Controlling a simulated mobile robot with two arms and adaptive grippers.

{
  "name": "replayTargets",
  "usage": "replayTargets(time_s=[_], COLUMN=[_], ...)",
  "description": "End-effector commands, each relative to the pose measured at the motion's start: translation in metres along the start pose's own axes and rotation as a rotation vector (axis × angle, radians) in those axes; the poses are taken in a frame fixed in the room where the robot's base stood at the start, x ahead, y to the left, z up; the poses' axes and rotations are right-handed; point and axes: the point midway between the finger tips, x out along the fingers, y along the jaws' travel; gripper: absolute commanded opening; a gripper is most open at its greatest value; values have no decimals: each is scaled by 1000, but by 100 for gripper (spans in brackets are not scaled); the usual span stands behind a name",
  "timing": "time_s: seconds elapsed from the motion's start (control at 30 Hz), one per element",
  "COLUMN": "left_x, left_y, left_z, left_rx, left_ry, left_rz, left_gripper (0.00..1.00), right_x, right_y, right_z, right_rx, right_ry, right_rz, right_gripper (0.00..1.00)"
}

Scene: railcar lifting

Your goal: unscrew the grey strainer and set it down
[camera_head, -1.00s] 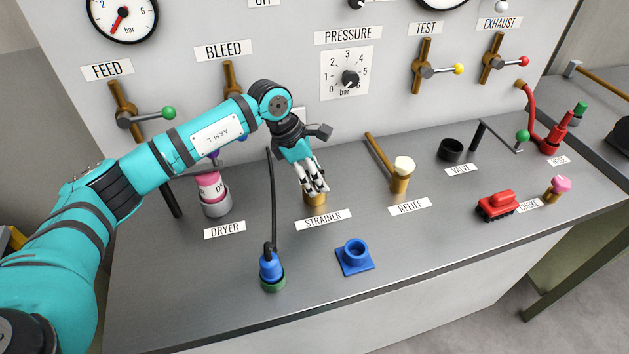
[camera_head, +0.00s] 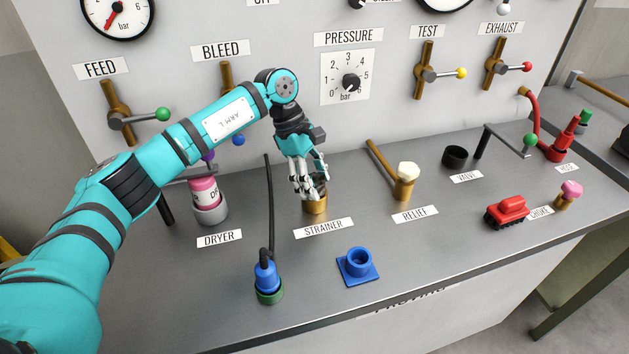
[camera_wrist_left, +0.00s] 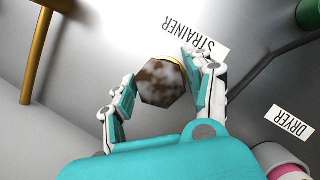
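The strainer (camera_wrist_left: 160,82) shows in the left wrist view as a hexagonal head, mottled brown and grey, with a brass rim behind it. In the head view only its brass lower part (camera_head: 314,207) shows, behind the STRAINER label; the fingers hide the top. My left gripper (camera_head: 309,193) points down over it. In the left wrist view the fingers of my left gripper (camera_wrist_left: 160,75) stand on either side of the head. They are apart, with what looks like a narrow gap on each side; contact is not clear. My right gripper is in no view.
A blue square-based socket (camera_head: 358,267) and a blue plug in a green ring (camera_head: 267,281) with a black cable stand in front. The pink-topped dryer (camera_head: 207,202) is to the left, the brass relief valve (camera_head: 404,182) to the right. Bare bench top (camera_head: 430,250) lies front right.

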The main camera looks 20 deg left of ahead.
Motion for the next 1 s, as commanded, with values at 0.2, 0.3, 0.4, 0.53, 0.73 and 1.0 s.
replayTargets(time_s=[0.2,0.3,0.4,0.53,0.73,1.0], left_x=[0,0,0,0,0,0], left_y=[0,0,0,-1,-1,0], left_z=[0,0,0,-1,-1,0], left_rx=[-1,-2,-23,-154,-405,-723], left_ry=[0,0,1,3,3,2], left_rz=[1,1,10,67,172,305], left_gripper=[22,10,10,10,10,10], right_x=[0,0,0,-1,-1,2], right_y=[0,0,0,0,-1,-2], right_z=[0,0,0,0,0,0], right_rx=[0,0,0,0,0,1], right_ry=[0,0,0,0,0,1], right_rz=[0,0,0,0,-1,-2], right_gripper=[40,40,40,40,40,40])
